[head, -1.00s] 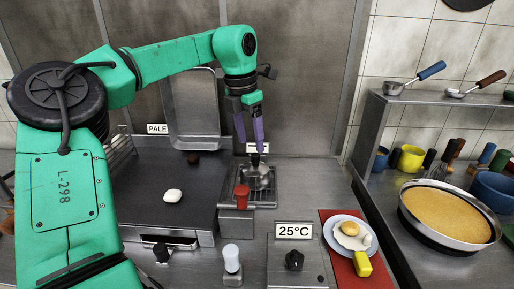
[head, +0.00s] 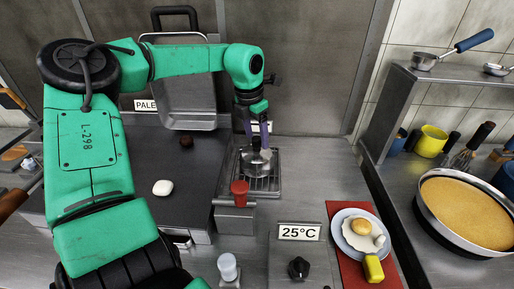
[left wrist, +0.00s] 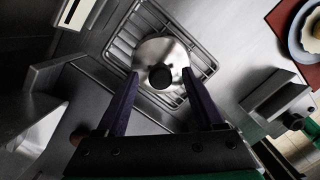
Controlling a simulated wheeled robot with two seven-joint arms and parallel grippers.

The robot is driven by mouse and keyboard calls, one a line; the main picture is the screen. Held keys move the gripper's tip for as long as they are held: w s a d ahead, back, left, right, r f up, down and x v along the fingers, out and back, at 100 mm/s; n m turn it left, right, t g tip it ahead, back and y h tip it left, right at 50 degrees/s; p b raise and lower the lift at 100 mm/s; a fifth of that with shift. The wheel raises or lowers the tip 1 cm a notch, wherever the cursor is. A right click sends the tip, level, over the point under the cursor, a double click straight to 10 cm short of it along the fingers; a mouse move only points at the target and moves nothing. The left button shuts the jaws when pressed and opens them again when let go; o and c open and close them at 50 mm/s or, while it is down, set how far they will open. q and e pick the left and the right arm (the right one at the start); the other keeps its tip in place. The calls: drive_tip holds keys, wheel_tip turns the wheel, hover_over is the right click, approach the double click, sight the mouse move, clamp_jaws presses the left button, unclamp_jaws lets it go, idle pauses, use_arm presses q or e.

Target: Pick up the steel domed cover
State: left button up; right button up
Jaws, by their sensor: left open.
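The steel domed cover (head: 257,165) sits on a wire rack (head: 264,187) in the middle of the counter. In the left wrist view the cover (left wrist: 148,51) shows from above, with a round black knob (left wrist: 160,77) on top. My left gripper (head: 254,148) is directly over the cover, pointing down. In the left wrist view its two purple fingers (left wrist: 160,73) are open, one on each side of the knob, over the dome. Whether they touch the dome I cannot tell. My right gripper is not in view.
A dark griddle (head: 120,165) with a white piece (head: 163,188) and a dark patty (head: 186,142) lies left. A plate (head: 343,233) of food is at right, beside a large round pan (head: 428,207).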

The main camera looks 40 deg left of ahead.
use_arm(q)
drive_tip(key=shift+w+f, duration=0.1)
drive_tip(key=shift+f, duration=1.15)
clamp_jaws()
wheel_tip(320, 180, up, 10)
drive_tip(key=shift+r+b, duration=0.1)
drive_tip(key=shift+b, duration=0.5)
drive_tip(key=c, duration=0.8)
unclamp_jaws()
clamp_jaws()
